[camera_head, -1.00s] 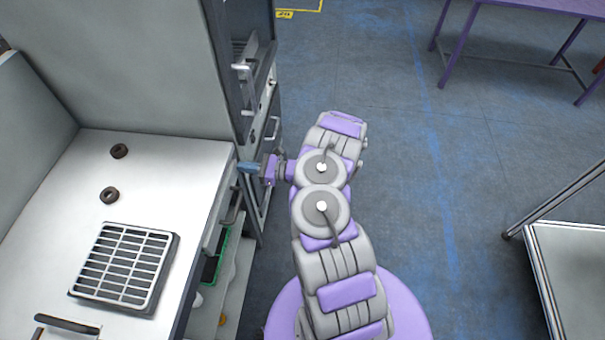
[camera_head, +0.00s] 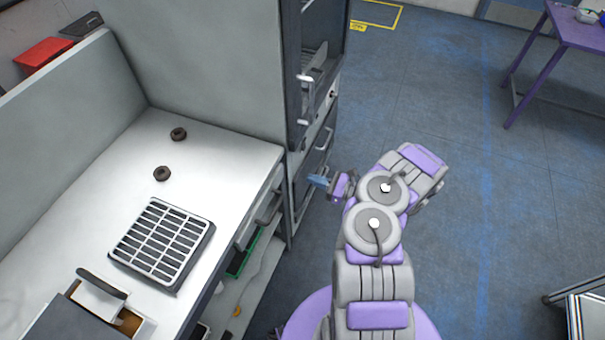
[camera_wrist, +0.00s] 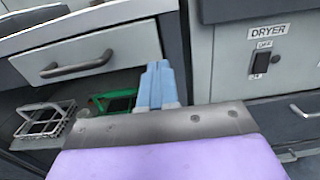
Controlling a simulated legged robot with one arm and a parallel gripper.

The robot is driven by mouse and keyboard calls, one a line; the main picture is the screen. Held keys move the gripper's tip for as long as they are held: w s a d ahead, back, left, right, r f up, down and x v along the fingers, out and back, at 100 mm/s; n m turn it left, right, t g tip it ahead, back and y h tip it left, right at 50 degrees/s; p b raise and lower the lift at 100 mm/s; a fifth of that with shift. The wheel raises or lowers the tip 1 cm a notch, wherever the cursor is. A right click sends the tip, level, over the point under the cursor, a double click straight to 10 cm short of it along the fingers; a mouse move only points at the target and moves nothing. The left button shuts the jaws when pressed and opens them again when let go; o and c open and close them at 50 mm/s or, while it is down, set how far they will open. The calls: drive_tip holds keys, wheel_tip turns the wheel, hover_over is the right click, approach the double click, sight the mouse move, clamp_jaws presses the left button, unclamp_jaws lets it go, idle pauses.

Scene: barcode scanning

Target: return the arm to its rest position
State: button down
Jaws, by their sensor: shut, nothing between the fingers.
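My gripper (camera_head: 316,181) is at the end of my folded grey and purple arm in the head view, pointing left toward the grey cabinet, a little apart from it. In the wrist view, its blue fingers (camera_wrist: 158,84) are together with nothing between them. Behind them are a drawer front and a grey panel labelled DRYER.
A white counter (camera_head: 215,160) at left holds a slotted grey rack (camera_head: 162,245) and two dark rings (camera_head: 178,134). The tall grey cabinet (camera_head: 215,60) stands behind. A purple table (camera_head: 580,32) is at the far right. The blue floor (camera_head: 460,150) right of my arm is clear.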

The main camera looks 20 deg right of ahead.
drive_tip(key=v, duration=0.2)
drive_tip(key=p+v, duration=0.1)
drive_tip(key=v, duration=0.2)
drive_tip(key=shift+s+a+r, duration=0.1)
drive_tip(key=shift+s+a, duration=0.05)
drive_tip(key=shift+s, duration=0.15)
